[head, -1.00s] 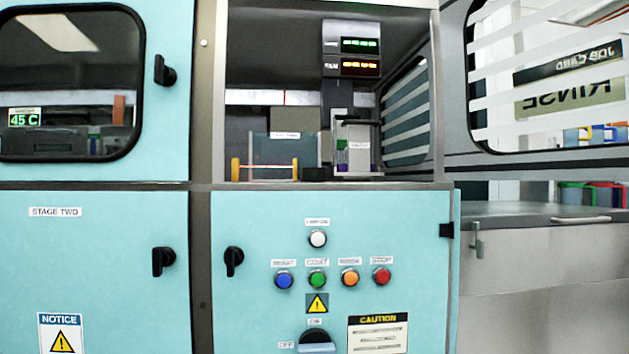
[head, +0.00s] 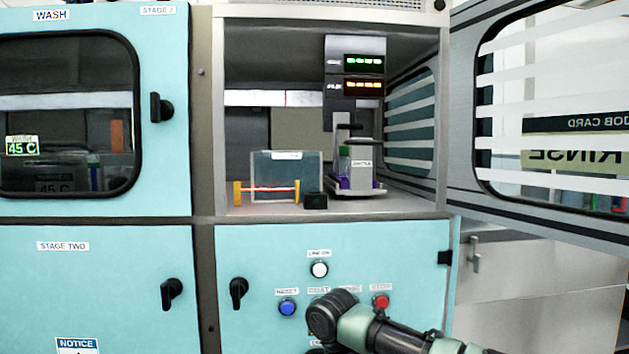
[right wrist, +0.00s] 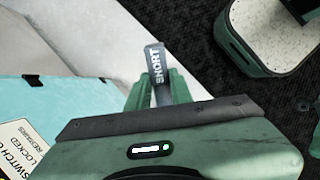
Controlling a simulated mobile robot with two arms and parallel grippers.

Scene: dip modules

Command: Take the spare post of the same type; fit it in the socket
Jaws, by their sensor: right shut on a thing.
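My right gripper (right wrist: 160,90) has its green fingers closed on a short dark grey post (right wrist: 157,70) marked SHORT, which sticks out past the fingertips. In the head view part of my right arm (head: 335,315) shows at the lower right, but its fingers cannot be made out there. In the open bay stands a fixture (head: 358,172) with a grey and green body, a white label and a purple part at its base. I cannot clearly pick out the socket. My left gripper is not in view.
The bay also holds a clear tank (head: 285,172), a red-orange bar with yellow ends (head: 266,189) and a black block (head: 315,201). An open door (head: 465,140) stands at the right. In the wrist view a speckled green-rimmed tray (right wrist: 270,35) lies on dark floor.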

